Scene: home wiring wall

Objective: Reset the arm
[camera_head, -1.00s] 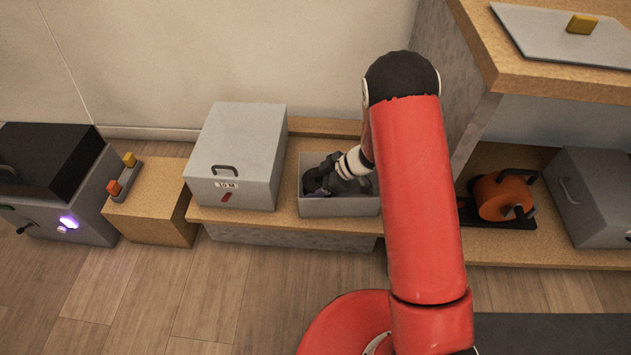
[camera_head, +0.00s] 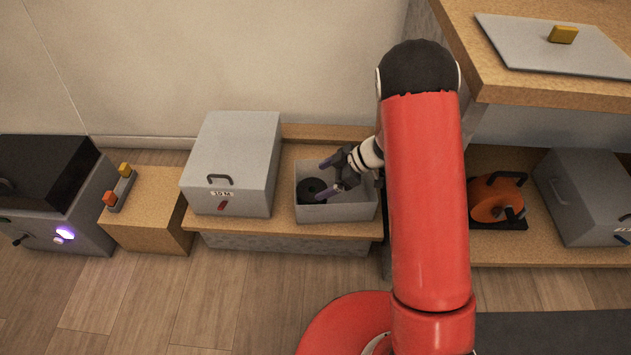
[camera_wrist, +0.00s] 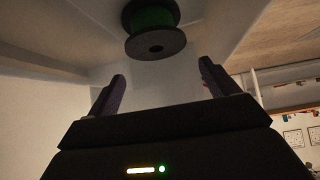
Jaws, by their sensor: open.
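My gripper (camera_head: 327,177) is over the open grey box (camera_head: 340,212) on the low shelf, its two fingers spread apart with nothing between them. In the wrist view my gripper (camera_wrist: 160,88) also shows open and empty. A spool with a black flange and green winding (camera_wrist: 155,25) lies beyond the fingertips in the wrist view, apart from them. In the head view this dark spool (camera_head: 312,189) sits in the left part of the grey box. My wrist hides part of the box's right side.
A closed grey box labelled 10 M (camera_head: 232,160) stands just left of the open box. An orange reel (camera_head: 496,198) and another grey box (camera_head: 585,200) are to the right. A wooden counter (camera_head: 520,88) with a grey lid (camera_head: 560,50) overhangs at the upper right.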

